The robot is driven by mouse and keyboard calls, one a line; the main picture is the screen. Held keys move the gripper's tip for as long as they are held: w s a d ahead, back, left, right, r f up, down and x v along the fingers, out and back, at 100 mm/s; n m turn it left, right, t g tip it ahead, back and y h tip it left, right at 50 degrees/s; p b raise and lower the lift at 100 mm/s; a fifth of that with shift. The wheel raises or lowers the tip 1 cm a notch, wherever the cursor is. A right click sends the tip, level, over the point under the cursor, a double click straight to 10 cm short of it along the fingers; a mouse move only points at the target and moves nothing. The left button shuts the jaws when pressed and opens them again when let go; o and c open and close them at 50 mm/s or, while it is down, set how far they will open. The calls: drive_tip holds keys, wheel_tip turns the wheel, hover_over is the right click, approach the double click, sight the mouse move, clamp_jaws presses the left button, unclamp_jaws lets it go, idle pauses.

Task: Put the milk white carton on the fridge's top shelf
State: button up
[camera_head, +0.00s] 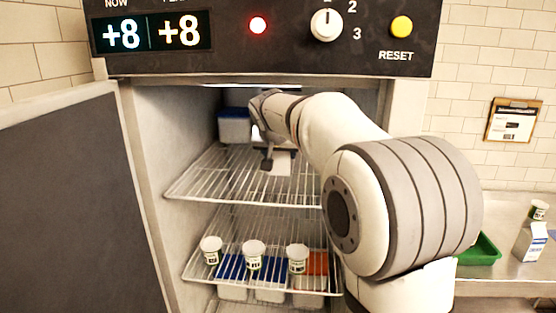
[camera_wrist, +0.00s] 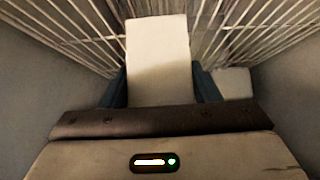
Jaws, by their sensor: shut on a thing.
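The fridge (camera_head: 150,190) stands open. Its top wire shelf (camera_head: 205,178) shows in the head view. My arm reaches into the fridge, and my gripper (camera_head: 268,160) is over that shelf. A white carton (camera_head: 279,164) shows at my gripper, partly hidden by the arm. In the wrist view the milk white carton (camera_wrist: 158,55) lies between the two dark fingers of my gripper (camera_wrist: 160,88), which is shut on it. Wire bars show behind it. I cannot tell whether the carton touches the shelf.
A blue-lidded tub (camera_head: 234,126) stands at the back left of the top shelf. Several cups (camera_head: 253,254) and lidded tubs (camera_head: 232,268) fill the lower shelf.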

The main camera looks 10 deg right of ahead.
sight(279, 162)
drive_tip(key=shift+f, duration=1.7)
drive_tip(key=o, duration=1.5)
drive_tip(key=v, duration=1.2)
drive_tip(key=shift+b, duration=0.45)
drive_tip(key=shift+f, duration=0.1)
drive_tip(key=s+d+f+n+g+y, duration=0.1)
drive_tip(key=s+f+g, duration=0.2)
drive_tip(key=s+f, duration=0.9)
drive_tip(key=s+d+f+n+g+y, duration=0.1)
drive_tip(key=s+f+n+g, duration=0.1)
drive_tip(key=s+f, duration=1)
drive_tip(key=s+g, duration=0.1)
drive_tip(key=s, duration=0.4)
drive_tip(key=shift+s+d+n+y, duration=0.3)
drive_tip(key=shift+y, duration=0.1)
drive_tip(key=shift+f, duration=0.1)
